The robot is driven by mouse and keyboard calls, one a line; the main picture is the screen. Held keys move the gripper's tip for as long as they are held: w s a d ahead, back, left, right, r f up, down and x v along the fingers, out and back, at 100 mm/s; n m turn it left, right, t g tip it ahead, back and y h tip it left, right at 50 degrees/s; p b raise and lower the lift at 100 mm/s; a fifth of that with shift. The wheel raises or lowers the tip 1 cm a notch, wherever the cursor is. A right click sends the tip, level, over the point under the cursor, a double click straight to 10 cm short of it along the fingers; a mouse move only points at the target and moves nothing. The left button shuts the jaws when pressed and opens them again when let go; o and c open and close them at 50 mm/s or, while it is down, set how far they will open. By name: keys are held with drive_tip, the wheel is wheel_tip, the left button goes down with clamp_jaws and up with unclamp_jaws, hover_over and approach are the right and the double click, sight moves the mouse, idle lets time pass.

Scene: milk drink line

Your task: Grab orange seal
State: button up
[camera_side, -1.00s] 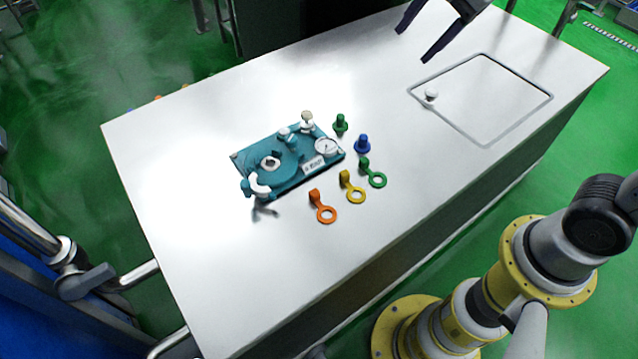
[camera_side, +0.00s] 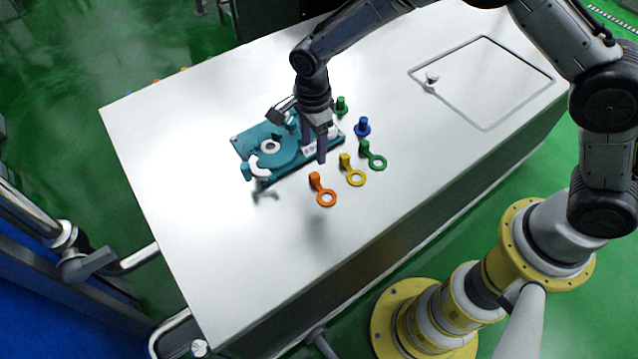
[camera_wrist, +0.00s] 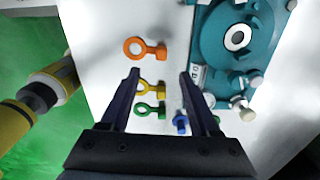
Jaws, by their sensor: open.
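The orange seal (camera_side: 324,191) is a ring with an upright tab and lies on the white table top in the side view, in front of the teal fixture. It also shows in the wrist view (camera_wrist: 144,49), ahead of the fingertips and left of the gap between them. My gripper (camera_side: 322,156) points down over the fixture's front right edge, behind the orange seal. In the wrist view my gripper (camera_wrist: 158,75) is open with nothing held between its fingers. The yellow seal (camera_side: 353,172) and green seal (camera_side: 374,157) lie in a row to the right of the orange one.
The teal fixture (camera_side: 281,151) with a round disc is partly hidden by my arm. A blue plug (camera_side: 362,127) and a green plug (camera_side: 341,104) stand right of it. A square hatch (camera_side: 490,83) is at the right. The table front left is clear.

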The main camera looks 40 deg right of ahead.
sight(314, 175)
wheel_tip(314, 175, down, 10)
drive_tip(key=shift+w+d+f, duration=0.1)
drive_tip(key=shift+w+f, duration=0.05)
drive_tip(key=shift+f, duration=0.05)
idle(0.3)
clamp_jaws()
idle(0.3)
